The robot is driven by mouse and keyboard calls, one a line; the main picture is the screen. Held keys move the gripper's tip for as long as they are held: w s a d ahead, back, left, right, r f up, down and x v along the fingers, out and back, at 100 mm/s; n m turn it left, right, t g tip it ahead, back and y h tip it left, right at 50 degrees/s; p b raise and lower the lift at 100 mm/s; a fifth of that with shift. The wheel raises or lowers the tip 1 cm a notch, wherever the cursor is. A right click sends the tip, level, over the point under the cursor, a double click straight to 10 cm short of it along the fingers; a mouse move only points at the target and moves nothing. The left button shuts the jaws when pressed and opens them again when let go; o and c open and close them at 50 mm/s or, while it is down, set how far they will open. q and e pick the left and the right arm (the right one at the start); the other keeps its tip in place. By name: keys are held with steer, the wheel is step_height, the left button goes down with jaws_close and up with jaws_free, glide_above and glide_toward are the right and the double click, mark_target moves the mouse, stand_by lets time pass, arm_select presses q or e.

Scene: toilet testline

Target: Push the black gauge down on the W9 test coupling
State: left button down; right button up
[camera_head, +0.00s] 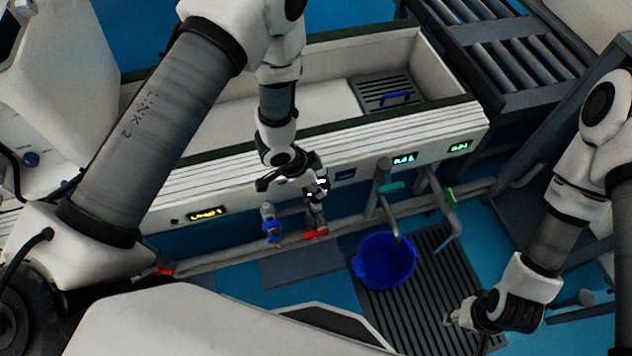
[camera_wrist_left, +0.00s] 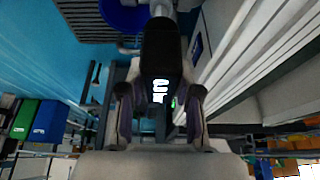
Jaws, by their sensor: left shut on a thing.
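The black gauge (camera_wrist_left: 161,50) fills the middle of the left wrist view, with a lit white display. In the head view it is mostly hidden, with a small lit patch of it (camera_head: 322,184) beside my gripper. My left gripper (camera_head: 312,187) is shut on the gauge; its two fingers (camera_wrist_left: 160,112) flank it in the wrist view. A test coupling (camera_head: 315,214) with a red handle stands directly below the gripper; whether the gauge touches it is hidden, and no W9 label is readable. My right gripper (camera_head: 463,318) is low at the right, away from the coupling; its jaw state is unclear.
A blue bucket (camera_head: 385,260) stands right of the coupling, under a bent pipe (camera_head: 388,209). Another valve fitting (camera_head: 270,224) is just left. The white bench front (camera_head: 365,159) with lit displays rises behind. A dark slatted grate (camera_head: 437,286) covers the floor at the right.

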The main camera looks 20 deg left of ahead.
arm_select(q)
steer(key=shift+f+b, duration=0.85)
steer(key=shift+f, duration=0.85)
stand_by(0.5)
steer(key=c, duration=0.7)
jaws_free()
steer(key=v, duration=1.2)
